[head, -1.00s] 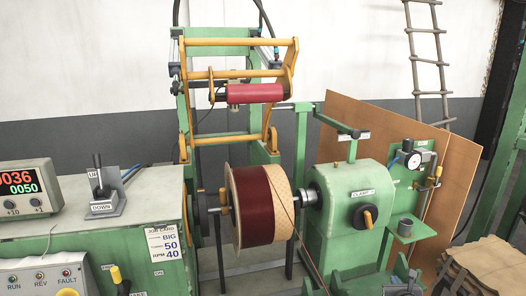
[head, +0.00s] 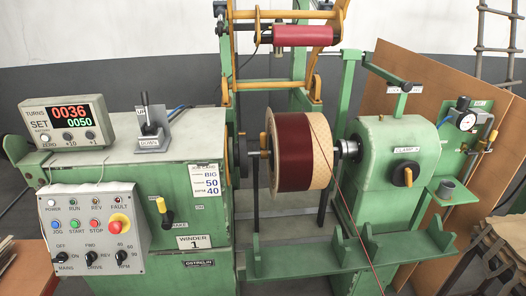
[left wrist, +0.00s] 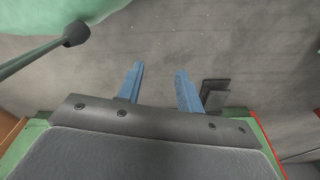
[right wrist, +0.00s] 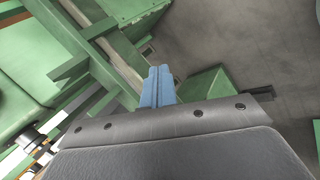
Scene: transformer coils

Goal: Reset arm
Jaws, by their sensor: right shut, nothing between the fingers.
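My left gripper (left wrist: 159,88) shows in the left wrist view with its two blue fingers apart and nothing between them, above grey floor. My right gripper (right wrist: 158,72) shows in the right wrist view with its blue fingers together and empty, near green machine beams. Neither gripper is in the head view.
A turns counter (head: 68,122) reads 0036 over 0050. Below it is a control box (head: 95,225) with buttons and knobs. An UP/DOWN lever (head: 147,112) stands on the cabinet. The green tailstock (head: 395,160) is right of the coil, with a green rail (head: 350,257) low in front.

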